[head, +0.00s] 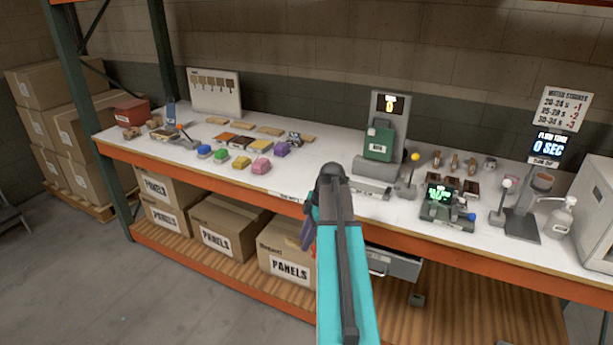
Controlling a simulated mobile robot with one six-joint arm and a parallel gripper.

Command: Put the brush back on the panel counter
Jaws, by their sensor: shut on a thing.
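The white counter (330,153) runs along the orange rack. My teal and dark arm rises from the bottom centre in front of the counter. Only a small dark and reddish part of my gripper (308,232) shows at the arm's left edge, before the counter's front. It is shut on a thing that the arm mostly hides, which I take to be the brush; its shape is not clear.
A green machine (381,140) stands behind the arm. Right of it are a small device with a green display (447,205), a cup stand (528,210) and a pump bottle (559,218). An open drawer (392,263) juts out below the counter.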

